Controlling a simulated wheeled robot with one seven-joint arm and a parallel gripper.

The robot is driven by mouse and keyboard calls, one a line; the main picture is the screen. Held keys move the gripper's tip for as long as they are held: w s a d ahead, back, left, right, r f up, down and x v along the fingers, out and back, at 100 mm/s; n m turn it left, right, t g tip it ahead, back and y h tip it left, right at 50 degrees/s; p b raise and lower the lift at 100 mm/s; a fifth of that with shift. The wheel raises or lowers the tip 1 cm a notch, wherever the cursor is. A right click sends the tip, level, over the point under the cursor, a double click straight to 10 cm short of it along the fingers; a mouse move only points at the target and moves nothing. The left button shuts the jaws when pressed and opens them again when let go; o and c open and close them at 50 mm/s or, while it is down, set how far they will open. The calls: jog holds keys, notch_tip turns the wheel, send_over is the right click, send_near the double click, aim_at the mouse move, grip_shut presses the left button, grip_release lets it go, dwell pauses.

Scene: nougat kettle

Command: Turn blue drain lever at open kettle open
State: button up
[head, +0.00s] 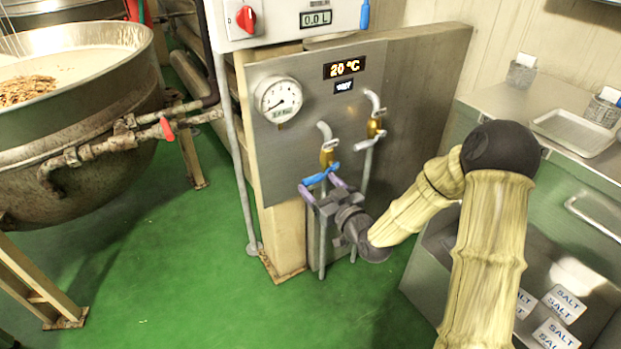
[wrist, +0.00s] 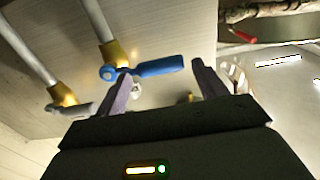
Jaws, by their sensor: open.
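The blue lever (head: 322,173) sits on a brass valve (head: 327,155) of a bent grey pipe, in front of the steel panel. The lever also shows in the wrist view (wrist: 157,68), lying sideways from its brass body. My gripper (head: 318,184) is open just at the lever, with purple fingers on either side of it. In the wrist view my gripper (wrist: 160,71) spans the lever's handle; I cannot tell whether a finger touches it. The open kettle (head: 100,150) stands at the left with a pale mix and brown bits inside.
A second brass valve (head: 375,128) is on the pipe just right of the lever. The panel (head: 420,90) carries a round gauge (head: 279,99) and a 20 °C display. A red handle (head: 167,128) is on the kettle's piping. A steel counter (head: 500,105) stands right. Green floor lies clear between.

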aim_at(316, 182)
jog(key=b+x, duration=0.1)
jog(key=x, duration=0.4)
jog(key=shift+w+a, duration=0.15)
jog(key=c, duration=1.4)
